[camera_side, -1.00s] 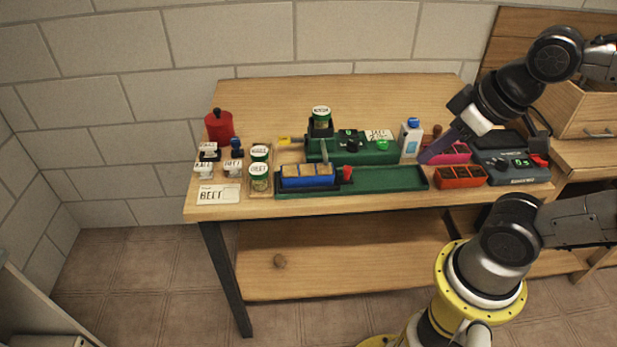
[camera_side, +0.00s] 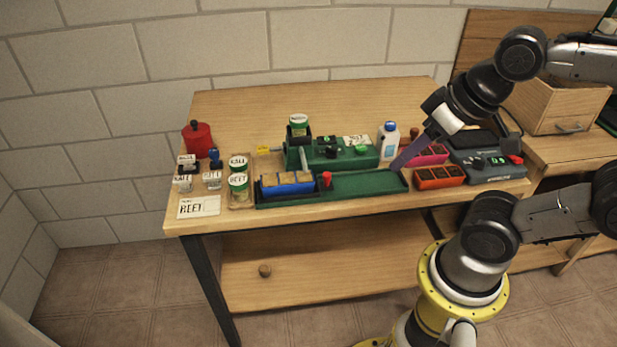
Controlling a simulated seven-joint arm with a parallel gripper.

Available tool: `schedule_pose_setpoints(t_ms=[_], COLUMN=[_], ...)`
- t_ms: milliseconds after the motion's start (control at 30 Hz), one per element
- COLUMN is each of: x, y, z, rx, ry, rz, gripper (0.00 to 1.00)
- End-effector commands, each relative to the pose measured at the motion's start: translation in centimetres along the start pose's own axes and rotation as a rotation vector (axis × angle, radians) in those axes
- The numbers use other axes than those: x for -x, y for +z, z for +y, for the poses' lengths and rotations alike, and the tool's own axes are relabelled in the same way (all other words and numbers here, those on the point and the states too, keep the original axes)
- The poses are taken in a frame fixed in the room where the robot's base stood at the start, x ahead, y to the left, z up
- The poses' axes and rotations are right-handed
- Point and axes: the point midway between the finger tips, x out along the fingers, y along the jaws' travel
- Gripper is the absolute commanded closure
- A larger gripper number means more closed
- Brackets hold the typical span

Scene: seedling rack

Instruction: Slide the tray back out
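A blue tray (camera_side: 288,190) with tan-brown cells sits at the left part of a long green base (camera_side: 365,184). A dark frame surrounds part of it, and a red knob (camera_side: 326,179) stands at its right end. A green machine (camera_side: 335,157) stands right behind it, with a grey lever just behind the tray. The right part of the green base is empty. My gripper (camera_side: 397,166) points down and left with its purple fingers just behind the base's right end, apart from the tray. Its finger gap is not visible.
Pink (camera_side: 428,154) and red (camera_side: 440,177) cell trays and a dark scale (camera_side: 487,163) lie to the right. A white bottle (camera_side: 389,139) stands close behind my gripper. Labelled jars (camera_side: 238,186), a BEET card (camera_side: 199,206) and a red canister (camera_side: 197,137) are at left.

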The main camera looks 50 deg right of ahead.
Motion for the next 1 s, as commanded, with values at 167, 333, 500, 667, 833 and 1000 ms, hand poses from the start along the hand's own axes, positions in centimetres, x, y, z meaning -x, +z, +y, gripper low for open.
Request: schedule_pose_setpoints(t_ms=[167,333,500,667,833,1000], x=[1.4,0.8,-1.6,-5.3,-9.4,-11.9], y=[-2.7,-7.4,-11.8,-15.0,-16.6,-16.4], z=[-0.3,-0.1,0.5,1.6,3.0,3.9], rx=[-0.361,-0.776,-1.106,-1.318,-1.392,-1.405], ry=[0.005,0.064,0.157,0.258,0.341,0.387], rz=[-0.007,-0.082,-0.156,-0.222,-0.289,-0.337], gripper=[0.43,0.43,0.43,0.43,0.43,0.43])
